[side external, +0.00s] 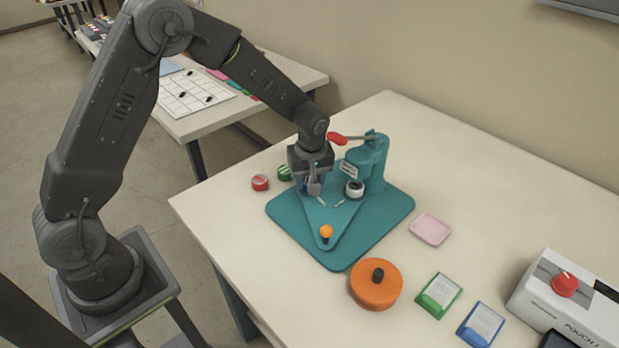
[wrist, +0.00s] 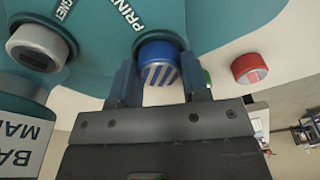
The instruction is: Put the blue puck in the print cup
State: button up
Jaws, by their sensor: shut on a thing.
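The blue puck (wrist: 160,62), with a white-striped face, sits between the two fingers of my gripper (wrist: 161,78) in the wrist view. My gripper is shut on it. In the side view my gripper (side external: 312,186) points down over the back left part of the teal press (side external: 375,215). The lettering "PRIN" (wrist: 128,14) shows on the teal plate right beside the puck, and a dark teal rim curves behind the puck. The print cup is mostly hidden by the puck, so I cannot tell whether the puck is seated in it or just above it.
A red puck (side external: 260,182) and a green puck (side external: 284,173) lie left of the press. A white-rimmed holder (wrist: 38,46) is by the "MAGNET" label. An orange round tool (side external: 376,286), pink tray (side external: 431,229), green box (side external: 439,293) and blue box (side external: 481,324) stand in front and right.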

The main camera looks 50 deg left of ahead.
jog(key=shift+f, duration=0.15)
jog(key=o, duration=0.9)
notch_tip(320, 180, up, 12)
jog(key=d, duration=0.1)
jog(key=shift+s, duration=0.35)
jog(key=shift+d, duration=0.1)
